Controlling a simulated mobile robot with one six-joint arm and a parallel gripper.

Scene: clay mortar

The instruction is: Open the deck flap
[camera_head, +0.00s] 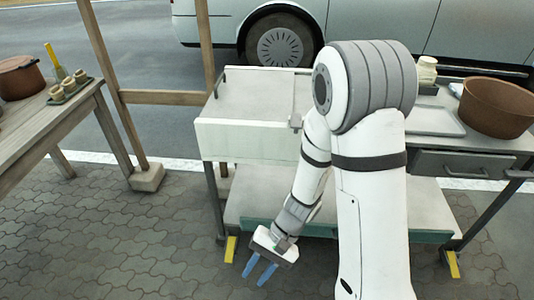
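A cart stands at the centre, with a pale deck section (255,95) on its left and a white front panel (245,138) below the deck's front edge. I cannot tell for sure which of these is the deck flap; a small dark bar stands at the deck's left edge. My gripper (258,271) hangs low in front of the cart, near its lower shelf, below and apart from the deck and panel. Its two blue fingers point down and are spread, with nothing visible between them. My arm hides the middle of the cart.
A brown pot (496,108), a grey tray (435,121) and a drawer (462,164) are on the cart's right. A lower shelf (265,198) lies under the deck. A wooden table (45,125) with pots stands left; a car (465,35) stands behind. Paving in front is clear.

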